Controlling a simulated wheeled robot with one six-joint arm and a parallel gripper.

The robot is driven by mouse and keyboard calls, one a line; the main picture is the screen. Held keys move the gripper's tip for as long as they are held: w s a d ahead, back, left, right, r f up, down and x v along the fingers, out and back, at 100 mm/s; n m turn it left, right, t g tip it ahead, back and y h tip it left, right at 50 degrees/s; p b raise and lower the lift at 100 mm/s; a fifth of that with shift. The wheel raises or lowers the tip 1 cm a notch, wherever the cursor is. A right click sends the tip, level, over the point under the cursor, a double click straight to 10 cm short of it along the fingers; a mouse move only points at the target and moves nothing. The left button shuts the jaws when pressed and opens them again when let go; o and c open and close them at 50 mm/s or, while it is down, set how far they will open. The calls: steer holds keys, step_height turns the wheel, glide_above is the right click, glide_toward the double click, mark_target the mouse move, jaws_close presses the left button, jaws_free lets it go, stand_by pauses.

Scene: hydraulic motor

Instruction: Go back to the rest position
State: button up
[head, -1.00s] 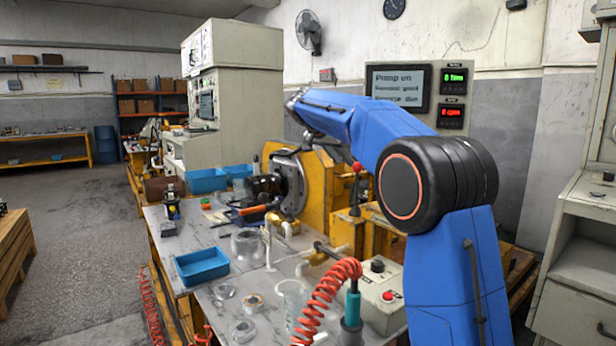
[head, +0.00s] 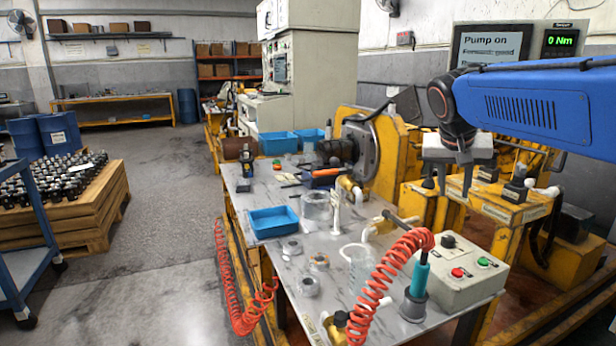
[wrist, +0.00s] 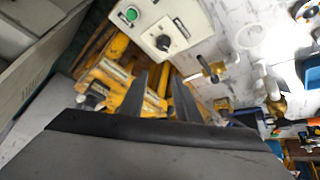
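My blue arm (head: 540,105) reaches in from the right side of the head view. My gripper (head: 454,188) hangs from its end, pointing down, over the yellow stand to the right of the motor. In the wrist view my gripper (wrist: 160,85) shows two dark fingers with a gap between them. It is open, and nothing shows between the fingers. The dark motor (head: 336,150) sits against the round metal plate (head: 362,148) on the yellow test stand (head: 392,160), apart from my gripper. The screen (head: 490,44) reads "Pump on"; my arm hides its lower part.
The bench (head: 330,262) holds blue trays (head: 272,222), metal rings, a red coiled hose (head: 378,280) and a control box (head: 458,268), also in the wrist view (wrist: 165,28). A wooden crate (head: 105,205) of parts and a blue cart (head: 22,262) stand left. Floor between is open.

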steer(key=s+a+f+n+y, duration=0.1)
steer(key=s+a+f+n, duration=0.1)
steer(key=s+f, duration=0.8)
steer(key=s+a+f+n+y, duration=0.2)
steer(key=s+f, duration=0.9)
steer(key=s, duration=0.6)
steer(key=shift+s+a+f+n+y, duration=0.15)
steer(key=shift+s+a+n+y, duration=0.15)
steer(key=shift+a+n, duration=0.25)
